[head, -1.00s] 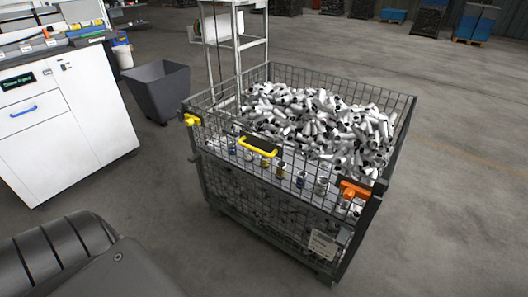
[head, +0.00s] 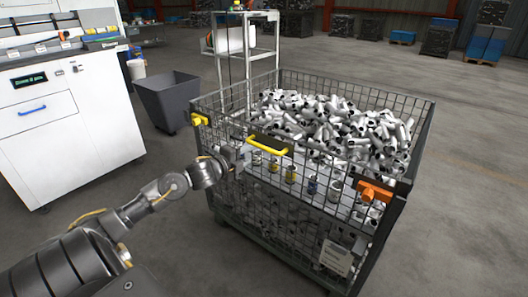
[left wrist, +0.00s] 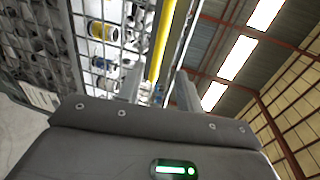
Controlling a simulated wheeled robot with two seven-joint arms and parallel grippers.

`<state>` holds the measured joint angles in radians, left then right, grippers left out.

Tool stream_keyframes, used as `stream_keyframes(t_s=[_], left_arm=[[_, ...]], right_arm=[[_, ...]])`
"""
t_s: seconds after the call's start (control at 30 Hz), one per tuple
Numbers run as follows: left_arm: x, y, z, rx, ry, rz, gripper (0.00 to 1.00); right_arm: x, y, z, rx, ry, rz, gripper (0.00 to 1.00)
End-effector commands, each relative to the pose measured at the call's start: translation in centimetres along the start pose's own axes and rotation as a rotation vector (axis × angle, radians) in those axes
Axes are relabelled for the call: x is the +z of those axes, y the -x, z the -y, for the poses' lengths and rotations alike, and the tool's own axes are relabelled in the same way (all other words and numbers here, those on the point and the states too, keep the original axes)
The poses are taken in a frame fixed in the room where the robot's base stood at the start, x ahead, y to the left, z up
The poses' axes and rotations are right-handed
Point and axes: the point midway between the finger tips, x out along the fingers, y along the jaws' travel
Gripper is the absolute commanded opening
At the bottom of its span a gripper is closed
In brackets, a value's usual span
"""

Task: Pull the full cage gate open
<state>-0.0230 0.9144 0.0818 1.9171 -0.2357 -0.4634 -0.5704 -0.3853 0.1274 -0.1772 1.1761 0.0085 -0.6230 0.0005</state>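The full cage (head: 408,190) is a grey wire-mesh box heaped with white and grey cylindrical parts. Its front gate (head: 318,165) is mesh and looks shut, with a yellow handle (head: 268,145) at its top edge. My left gripper (head: 243,157) is at the gate's front, just left of and slightly below the handle. In the left wrist view its fingers (left wrist: 158,90) are apart, and the yellow handle (left wrist: 161,40) runs up between them in the picture. I cannot tell whether they touch it. My right gripper is out of view.
A yellow latch (head: 199,119) sits at the cage's left corner and an orange latch (head: 374,191) at the right. A grey bin (head: 168,100) and white cabinet (head: 62,130) stand left. A rack (head: 247,60) is behind. The floor right of the cage is clear.

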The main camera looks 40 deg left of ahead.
Motion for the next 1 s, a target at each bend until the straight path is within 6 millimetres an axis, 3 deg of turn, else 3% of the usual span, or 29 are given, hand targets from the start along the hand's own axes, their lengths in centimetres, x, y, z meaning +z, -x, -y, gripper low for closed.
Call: stream_keyframes(t_s=[0.17,0.7,1.0], left_arm=[[0.1,-1.2,0.0,-0.001,0.007,0.002,0.36],[0.1,-9.8,-0.1,0.001,0.008,0.002,0.36],[0.0,-10.8,-0.2,0.002,0.005,0.001,0.36]], right_arm=[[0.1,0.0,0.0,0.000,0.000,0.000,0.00],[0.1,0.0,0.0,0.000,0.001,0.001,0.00],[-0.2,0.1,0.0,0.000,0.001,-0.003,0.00]])
